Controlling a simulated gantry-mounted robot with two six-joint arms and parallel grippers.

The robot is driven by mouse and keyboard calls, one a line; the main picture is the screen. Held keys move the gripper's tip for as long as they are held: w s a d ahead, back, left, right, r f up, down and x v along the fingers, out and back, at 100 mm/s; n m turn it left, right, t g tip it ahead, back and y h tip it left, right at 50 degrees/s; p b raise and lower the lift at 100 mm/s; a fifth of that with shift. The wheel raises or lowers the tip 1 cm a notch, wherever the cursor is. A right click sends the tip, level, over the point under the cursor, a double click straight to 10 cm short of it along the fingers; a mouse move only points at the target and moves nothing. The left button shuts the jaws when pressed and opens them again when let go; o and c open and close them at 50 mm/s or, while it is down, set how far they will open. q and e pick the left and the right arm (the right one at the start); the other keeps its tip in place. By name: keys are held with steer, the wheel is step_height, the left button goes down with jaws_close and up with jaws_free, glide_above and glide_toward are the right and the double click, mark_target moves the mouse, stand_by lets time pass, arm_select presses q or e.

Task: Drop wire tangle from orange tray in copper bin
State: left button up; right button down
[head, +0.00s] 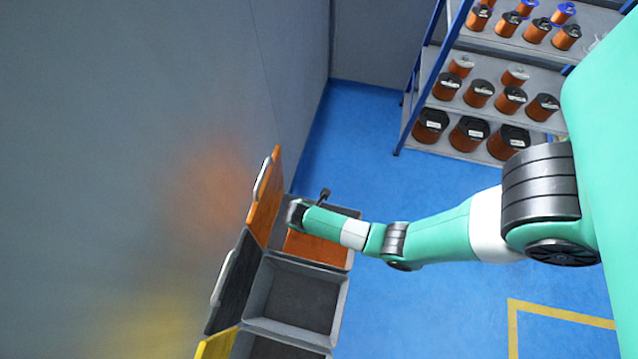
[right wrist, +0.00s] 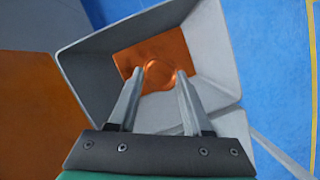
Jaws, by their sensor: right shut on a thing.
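The copper bin (head: 352,259) is a grey open bin with an orange raised lid (head: 263,200) and an orange patch inside. It also shows in the right wrist view (right wrist: 90,70), below my gripper. My right gripper (right wrist: 160,76) is over the bin's opening, pointing down into it, shut on the copper-coloured wire tangle (right wrist: 159,83). The tangle sits between the fingertips against the orange patch; its height above the bottom is hard to tell. In the head view my right gripper (head: 297,213) is partly hidden by its arm. The orange tray and my left gripper are not in view.
A second grey bin (head: 293,300) with a dark raised lid (head: 234,280) stands next to the copper bin, then one with a yellow lid (head: 217,345). A grey wall is at the left. A shelf rack (head: 470,60) of copper spools stands at the back right. Blue floor is clear between.

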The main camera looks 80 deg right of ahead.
arm_select(q)
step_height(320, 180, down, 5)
steer(key=b, duration=0.4)
arm_select(e)
step_height(320, 180, down, 5)
steer(key=shift+f, duration=0.1)
steer(key=shift+c, duration=1.3)
jaws_free()
arm_select(q)
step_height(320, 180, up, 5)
steer(key=p, duration=0.4)
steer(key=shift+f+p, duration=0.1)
steer(key=shift+p, duration=0.25)
arm_select(e)
steer(key=v, duration=1.1)
steer(key=shift+r, duration=0.35)
steer(key=shift+a, duration=0.1)
